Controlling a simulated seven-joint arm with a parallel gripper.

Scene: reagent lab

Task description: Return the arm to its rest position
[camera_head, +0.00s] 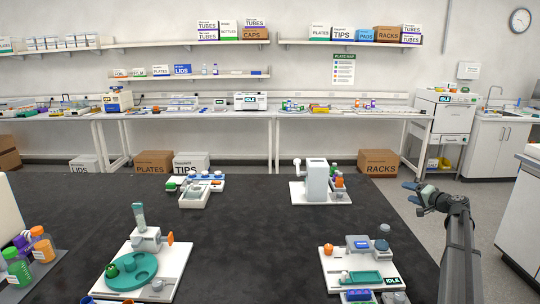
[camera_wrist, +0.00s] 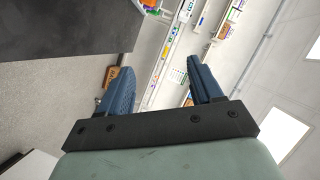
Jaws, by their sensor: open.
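My gripper (camera_head: 414,194) is at the right in the head view, beyond the right edge of the black table, with its blue fingers pointing left. In the wrist view my gripper (camera_wrist: 160,88) shows two blue fingers spread wide apart with nothing between them. My arm rises from the lower right corner of the head view. No object touches the fingers.
The black table (camera_head: 240,225) carries a white station with a teal disc (camera_head: 132,270), a white and teal station marked IDLE (camera_head: 365,279), and a grey-white device (camera_head: 317,180) at the back. Bottles (camera_head: 42,247) stand at left. A cabinet (camera_head: 520,215) is at right.

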